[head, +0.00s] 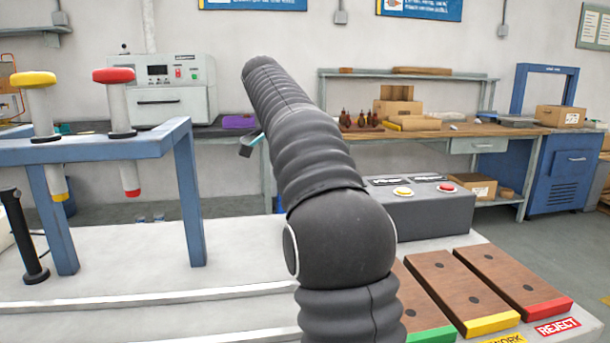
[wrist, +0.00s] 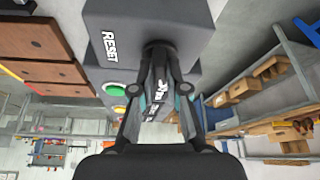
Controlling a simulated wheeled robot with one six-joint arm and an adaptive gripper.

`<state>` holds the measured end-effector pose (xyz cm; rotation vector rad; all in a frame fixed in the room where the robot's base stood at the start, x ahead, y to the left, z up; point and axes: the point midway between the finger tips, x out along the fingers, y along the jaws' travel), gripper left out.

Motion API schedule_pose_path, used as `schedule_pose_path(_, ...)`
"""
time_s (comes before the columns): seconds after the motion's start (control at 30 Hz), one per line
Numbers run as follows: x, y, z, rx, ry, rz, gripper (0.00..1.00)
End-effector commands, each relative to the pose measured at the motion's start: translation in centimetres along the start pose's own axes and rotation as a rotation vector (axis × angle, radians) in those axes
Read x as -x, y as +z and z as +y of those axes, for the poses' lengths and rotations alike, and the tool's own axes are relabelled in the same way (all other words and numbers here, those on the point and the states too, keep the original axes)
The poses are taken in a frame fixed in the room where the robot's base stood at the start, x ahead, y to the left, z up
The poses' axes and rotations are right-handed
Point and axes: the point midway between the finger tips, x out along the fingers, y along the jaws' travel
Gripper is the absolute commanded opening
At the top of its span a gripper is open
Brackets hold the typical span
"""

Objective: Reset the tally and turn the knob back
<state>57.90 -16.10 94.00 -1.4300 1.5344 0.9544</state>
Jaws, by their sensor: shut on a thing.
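A dark grey control box (head: 425,215) stands at the back of the bench in the head view, with a yellow button (head: 403,192) and a red button (head: 446,188) on top. In the wrist view the box (wrist: 115,15) fills the top middle, with a RESET label (wrist: 109,47) and a green button (wrist: 115,89). My gripper (wrist: 158,58) has its fingers closed around a dark knob (wrist: 157,46) on the box. The fingers hide most of the knob, so its angle cannot be told. My arm hides the gripper's grip in the head view.
Wooden blocks with green, yellow and red ends (head: 505,280) lie at the front right. A blue frame (head: 110,150) with yellow-topped and red-topped plungers stands at left. The white bench top (head: 245,235) between frame and arm is mostly clear.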

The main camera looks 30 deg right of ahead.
Motion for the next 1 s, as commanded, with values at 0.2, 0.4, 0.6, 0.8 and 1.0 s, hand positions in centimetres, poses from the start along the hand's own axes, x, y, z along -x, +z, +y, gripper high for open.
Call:
schedule_pose_path(0.2, 0.0, 0.0, 0.0, -0.002, 0.002, 0.0, 0.0)
schedule_pose_path(0.4, 0.0, 0.0, 0.0, -0.001, 0.001, 0.0, 0.28)
schedule_pose_path(0.6, 0.0, 0.0, 0.0, -0.001, 0.001, 0.0, 0.39)
schedule_pose_path(0.8, 0.2, 0.0, 0.0, 0.0, 0.001, 0.0, 0.39)
schedule_pose_path(1.0, 1.8, 0.0, -0.1, 0.0, 0.0, 0.0, 0.39)
